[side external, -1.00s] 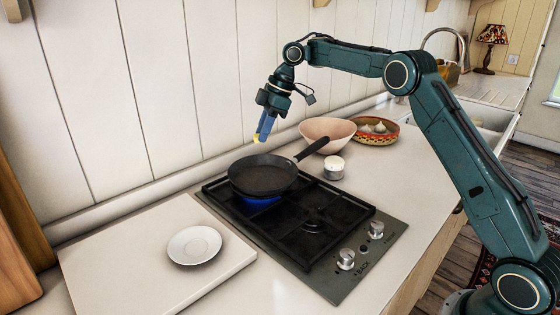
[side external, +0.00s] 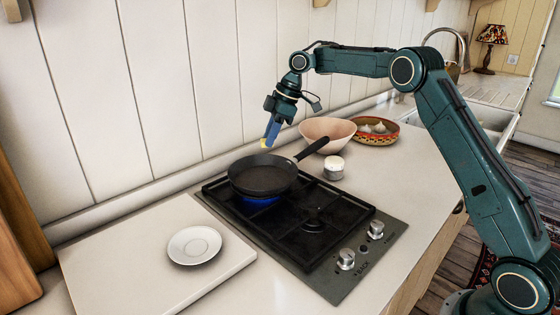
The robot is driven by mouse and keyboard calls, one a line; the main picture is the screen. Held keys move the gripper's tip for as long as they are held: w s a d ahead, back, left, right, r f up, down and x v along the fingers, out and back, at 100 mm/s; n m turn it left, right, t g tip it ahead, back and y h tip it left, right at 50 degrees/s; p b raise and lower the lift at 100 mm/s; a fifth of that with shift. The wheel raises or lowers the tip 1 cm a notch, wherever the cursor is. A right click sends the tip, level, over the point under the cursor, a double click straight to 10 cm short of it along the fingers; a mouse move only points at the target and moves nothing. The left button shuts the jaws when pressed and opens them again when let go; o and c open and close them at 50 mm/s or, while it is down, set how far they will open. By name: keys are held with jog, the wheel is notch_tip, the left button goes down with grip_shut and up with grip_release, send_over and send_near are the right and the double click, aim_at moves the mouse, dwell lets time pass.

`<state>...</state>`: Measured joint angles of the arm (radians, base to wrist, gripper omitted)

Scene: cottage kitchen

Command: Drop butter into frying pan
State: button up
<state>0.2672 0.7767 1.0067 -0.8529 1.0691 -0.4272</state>
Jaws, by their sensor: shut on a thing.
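The butter (side external: 264,143) is a small yellow piece at the tips of my gripper (side external: 267,139). My gripper has blue fingers, points down and is shut on the butter. It holds the butter in the air above the far side of the black frying pan (side external: 262,176). The pan sits on the back-left burner of the hob, with a blue flame under it and its handle pointing to the upper right. The pan's visible inside looks empty.
The black gas hob (side external: 318,222) has knobs at its front right. A white saucer (side external: 194,245) lies on a white board (side external: 110,262) at left. A small white jar (side external: 334,168), a pink bowl (side external: 322,128) and a patterned bowl with garlic (side external: 378,138) stand behind right.

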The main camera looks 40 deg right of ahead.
jog(key=shift+f, duration=1.75)
jog(key=o, duration=0.7)
jog(key=shift+r, duration=0.15)
jog(key=v, duration=0.7)
jog(key=shift+s+r, duration=0.1)
